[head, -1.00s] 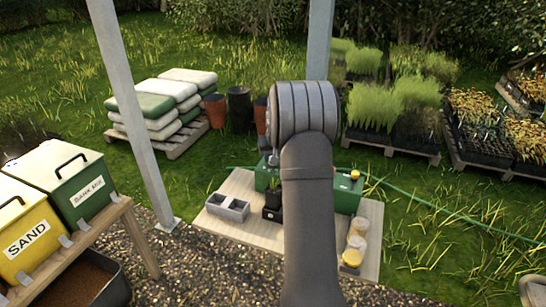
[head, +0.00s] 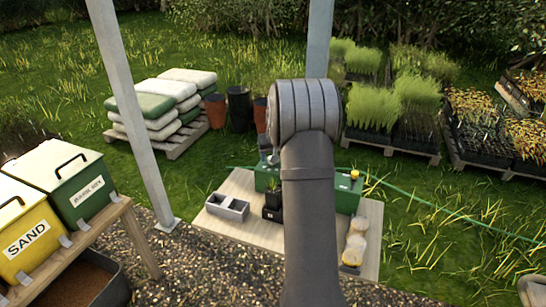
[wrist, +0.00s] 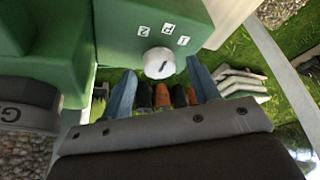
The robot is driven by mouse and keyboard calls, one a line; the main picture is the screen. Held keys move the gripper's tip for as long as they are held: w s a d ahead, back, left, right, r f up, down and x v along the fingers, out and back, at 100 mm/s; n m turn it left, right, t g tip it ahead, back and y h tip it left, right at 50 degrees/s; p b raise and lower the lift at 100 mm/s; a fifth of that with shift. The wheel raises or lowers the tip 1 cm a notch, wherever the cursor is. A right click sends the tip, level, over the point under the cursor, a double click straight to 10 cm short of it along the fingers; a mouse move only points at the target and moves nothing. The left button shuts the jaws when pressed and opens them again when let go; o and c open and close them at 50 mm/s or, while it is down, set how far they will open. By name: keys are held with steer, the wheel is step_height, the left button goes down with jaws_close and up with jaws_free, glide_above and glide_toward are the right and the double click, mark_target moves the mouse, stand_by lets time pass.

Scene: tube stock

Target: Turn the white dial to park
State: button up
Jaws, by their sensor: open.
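The white dial (wrist: 158,62) is on the face of a green box (wrist: 115,25) in the wrist view. It is round, with a short dark mark near its middle. Three small white labels sit on the face around it: one reads like 2, the middle one like P (wrist: 168,28), the right one like 1. I cannot tell surely which label the mark points at. My gripper (wrist: 162,84) is open, its two blue fingers spread to the left and right just below the dial in the picture. Nothing is between them.
In the head view, a green case (head: 344,192) stands on a wooden board (head: 225,187), partly behind my arm. A post (head: 130,110) rises left of the board.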

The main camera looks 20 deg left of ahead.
steer(key=v, duration=1.6)
steer(key=shift+s+d+r, duration=0.15)
steer(key=shift+s+r, duration=0.05)
steer(key=x, duration=1.7)
steer(key=shift+w+f, duration=0.15)
steer(key=shift+w, duration=0.05)
